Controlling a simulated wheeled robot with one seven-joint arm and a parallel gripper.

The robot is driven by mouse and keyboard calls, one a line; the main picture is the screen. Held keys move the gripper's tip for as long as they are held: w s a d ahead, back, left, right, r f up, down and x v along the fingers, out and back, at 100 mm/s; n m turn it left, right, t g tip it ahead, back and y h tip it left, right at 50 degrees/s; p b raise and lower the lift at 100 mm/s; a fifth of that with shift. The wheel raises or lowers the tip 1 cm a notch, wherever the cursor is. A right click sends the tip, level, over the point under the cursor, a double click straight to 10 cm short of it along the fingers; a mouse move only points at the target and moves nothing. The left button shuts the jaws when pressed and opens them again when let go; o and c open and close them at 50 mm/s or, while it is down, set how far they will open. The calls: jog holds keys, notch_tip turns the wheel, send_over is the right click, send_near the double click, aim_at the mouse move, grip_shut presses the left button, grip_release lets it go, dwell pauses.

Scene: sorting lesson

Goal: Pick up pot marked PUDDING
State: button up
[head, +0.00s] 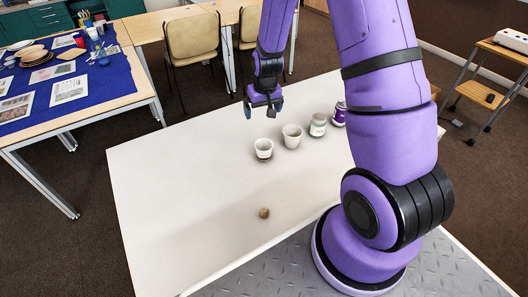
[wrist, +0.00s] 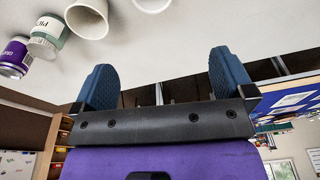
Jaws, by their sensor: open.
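A pale jar with a white label and greenish top (head: 318,124) stands upright on the white table (head: 190,190). In the wrist view the same jar (wrist: 48,36) shows part of a label that seems to begin with "PU"; the rest is not readable. My gripper (head: 263,107) is open and empty, above the table's far side, left of and apart from the jar. Its two blue fingers (wrist: 162,78) are spread wide in the wrist view with nothing between them.
Two white cups (head: 264,148) (head: 292,136) stand in a row left of the jar. A purple jar (head: 339,114) stands close at its right, partly behind my arm. A small brown ball (head: 264,212) lies nearer. The table's left half is clear.

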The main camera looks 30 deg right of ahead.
send_near(264, 149)
jog(key=shift+s+a+f+g, duration=0.15)
jog(key=shift+f, duration=0.35)
jog(key=shift+s+a+f+g, duration=0.15)
jog(key=shift+s+f, duration=0.05)
jog(key=shift+f, duration=0.25)
jog(key=shift+w+a+f, duration=0.1)
jog(key=shift+a+f, duration=0.05)
jog(key=shift+f, duration=1.2)
jog(key=shift+w+a+f, duration=0.1)
jog(key=shift+a+f, duration=0.05)
jog(key=shift+f, duration=1.15)
jog(key=c, duration=0.9)
